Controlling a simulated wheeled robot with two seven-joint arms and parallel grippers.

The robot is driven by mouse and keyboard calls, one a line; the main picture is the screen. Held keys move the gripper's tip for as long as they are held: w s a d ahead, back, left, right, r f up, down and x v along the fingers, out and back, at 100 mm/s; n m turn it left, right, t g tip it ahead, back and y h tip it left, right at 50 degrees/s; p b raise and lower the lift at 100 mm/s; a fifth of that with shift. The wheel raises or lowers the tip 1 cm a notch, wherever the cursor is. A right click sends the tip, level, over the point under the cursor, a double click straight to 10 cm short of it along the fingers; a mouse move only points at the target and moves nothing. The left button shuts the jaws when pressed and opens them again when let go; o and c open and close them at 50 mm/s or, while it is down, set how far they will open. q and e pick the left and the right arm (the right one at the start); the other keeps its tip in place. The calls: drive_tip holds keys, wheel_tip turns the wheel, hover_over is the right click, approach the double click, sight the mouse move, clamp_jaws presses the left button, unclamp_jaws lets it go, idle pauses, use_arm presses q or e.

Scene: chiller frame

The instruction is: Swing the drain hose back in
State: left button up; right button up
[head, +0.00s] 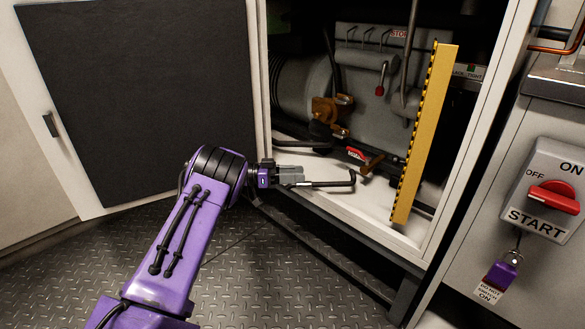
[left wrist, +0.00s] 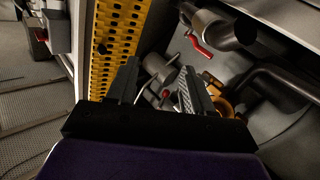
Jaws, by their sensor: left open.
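A thin dark tube with an upturned end, which looks like the drain hose (head: 328,184), lies across the front of the open cabinet in the head view. My left gripper (head: 290,175) is at the tube's left end, at the cabinet's front edge. I cannot tell whether they touch. In the left wrist view the left gripper (left wrist: 160,88) has its two fingers apart. I cannot make out the hose between them there. A short black pipe with a red-handled valve (head: 355,154) and brass fittings sits just behind the tube. My right gripper is not in view.
A yellow perforated strip (head: 426,130) stands upright at the cabinet opening; it is also close in the left wrist view (left wrist: 112,40). The cabinet door (head: 140,95) is open on the left. A switch box (head: 552,190) with a red handle is on the right.

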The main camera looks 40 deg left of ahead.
use_arm(q)
drive_tip(key=s+d+r+p, duration=0.5)
drive_tip(key=s+d+r, duration=0.1)
drive_tip(key=s, duration=0.3)
drive_tip(key=shift+d+r+p, duration=0.3)
drive_tip(key=shift+d, duration=0.05)
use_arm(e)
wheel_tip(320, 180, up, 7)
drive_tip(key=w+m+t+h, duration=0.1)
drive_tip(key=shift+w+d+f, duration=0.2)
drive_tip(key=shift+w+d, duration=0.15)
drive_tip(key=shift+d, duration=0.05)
